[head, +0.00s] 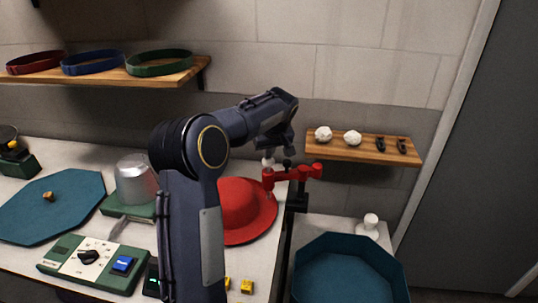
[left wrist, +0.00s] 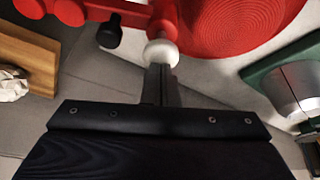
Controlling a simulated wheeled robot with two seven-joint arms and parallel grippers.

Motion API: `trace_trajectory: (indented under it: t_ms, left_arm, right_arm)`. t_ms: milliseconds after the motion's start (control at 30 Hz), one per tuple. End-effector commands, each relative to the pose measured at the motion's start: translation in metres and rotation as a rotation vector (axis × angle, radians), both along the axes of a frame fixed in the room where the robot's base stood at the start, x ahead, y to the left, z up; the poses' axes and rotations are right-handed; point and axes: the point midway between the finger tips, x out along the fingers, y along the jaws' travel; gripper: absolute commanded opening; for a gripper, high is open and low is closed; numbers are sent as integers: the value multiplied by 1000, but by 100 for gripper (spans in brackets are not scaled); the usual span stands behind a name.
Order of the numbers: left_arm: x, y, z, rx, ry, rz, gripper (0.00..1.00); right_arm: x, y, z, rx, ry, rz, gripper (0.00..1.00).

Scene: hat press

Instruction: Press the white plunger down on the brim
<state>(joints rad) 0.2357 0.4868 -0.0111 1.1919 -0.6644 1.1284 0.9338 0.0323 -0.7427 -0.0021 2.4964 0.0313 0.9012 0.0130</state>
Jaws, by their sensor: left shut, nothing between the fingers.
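The red hat (head: 250,208) with its wide brim lies on the counter, partly hidden behind my left arm; its ribbed surface also shows in the left wrist view (left wrist: 235,22). A red clamp (head: 300,174) stands at the hat's right edge, and its red arm reaches over the brim. The white plunger (left wrist: 161,52) sits on the clamp arm, above the brim. My left gripper (left wrist: 161,70) is shut and empty, with its fingertips at the plunger's white head, touching or almost touching it. My right gripper is out of view.
A wooden shelf (head: 362,148) with white lumps and dark clips is close behind the clamp. A metal hat block (head: 136,182) on a green base and a green control box (head: 92,262) stand left. A teal octagonal tub (head: 345,270) is at the lower right.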

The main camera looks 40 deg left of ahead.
Motion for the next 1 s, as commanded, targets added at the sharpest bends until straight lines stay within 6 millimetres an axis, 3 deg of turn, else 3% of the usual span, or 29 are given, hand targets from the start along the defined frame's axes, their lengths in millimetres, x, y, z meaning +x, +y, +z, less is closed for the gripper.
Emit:
trace_trajectory:
  t_ms: [700, 1000]
  left_arm:
    - [0, 0, -25, -1, 3, 0, 0]
    - [-1, -1, -24, -3, 7, 0, 0]
  right_arm:
    - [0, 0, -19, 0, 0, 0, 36]
    - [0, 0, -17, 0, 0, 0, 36]
